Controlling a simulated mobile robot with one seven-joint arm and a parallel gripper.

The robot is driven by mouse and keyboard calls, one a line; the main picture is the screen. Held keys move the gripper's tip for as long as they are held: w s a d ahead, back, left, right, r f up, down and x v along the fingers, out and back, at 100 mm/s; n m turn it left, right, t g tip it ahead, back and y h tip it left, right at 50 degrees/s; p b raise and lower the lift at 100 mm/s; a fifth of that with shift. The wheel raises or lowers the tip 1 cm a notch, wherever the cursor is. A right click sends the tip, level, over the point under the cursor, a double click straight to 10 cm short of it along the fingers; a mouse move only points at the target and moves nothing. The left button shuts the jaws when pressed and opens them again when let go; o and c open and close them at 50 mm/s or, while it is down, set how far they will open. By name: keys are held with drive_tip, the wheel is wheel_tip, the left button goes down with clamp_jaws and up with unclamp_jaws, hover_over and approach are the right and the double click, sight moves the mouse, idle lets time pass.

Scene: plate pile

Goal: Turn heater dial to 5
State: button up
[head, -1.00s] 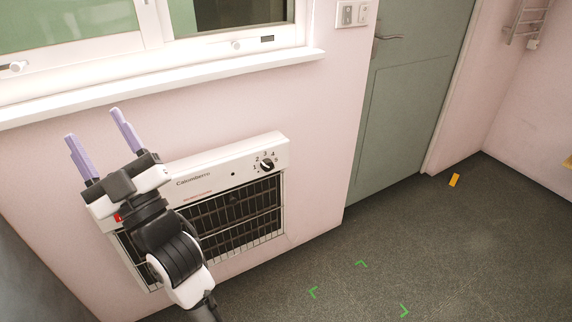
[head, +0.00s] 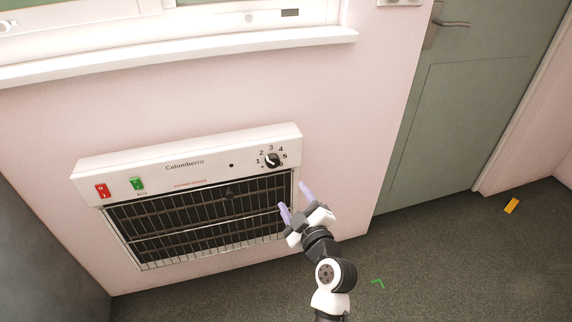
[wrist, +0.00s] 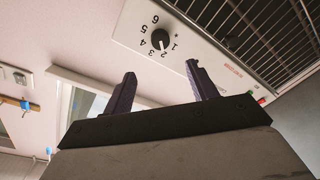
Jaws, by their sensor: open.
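The heater (head: 190,155) is a white wall panel with a dark grille below it. Its black dial (head: 272,160) sits at the panel's right end, ringed by numbers. The dial also shows in the wrist view (wrist: 160,39), upside down, with its pale mark seeming to point near 2. My gripper (head: 294,197) is open and empty, below and slightly right of the dial in the head view, apart from it. In the wrist view its two fingers (wrist: 161,72) stand spread, with the dial beyond the gap between them.
A red switch (head: 102,190) and a green switch (head: 137,183) are at the panel's left end. A window sill (head: 180,62) juts out above. A green door (head: 440,120) is to the right. An orange block (head: 511,206) lies on the open dark floor.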

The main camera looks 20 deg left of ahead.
sight(274, 164)
drive_tip(key=p+x, duration=0.3)
drive_tip(key=x, duration=1)
drive_tip(key=shift+w+a+p, duration=0.25)
drive_tip(key=shift+p, duration=0.1)
drive_tip(key=c, duration=1)
drive_tip(key=shift+f, duration=0.1)
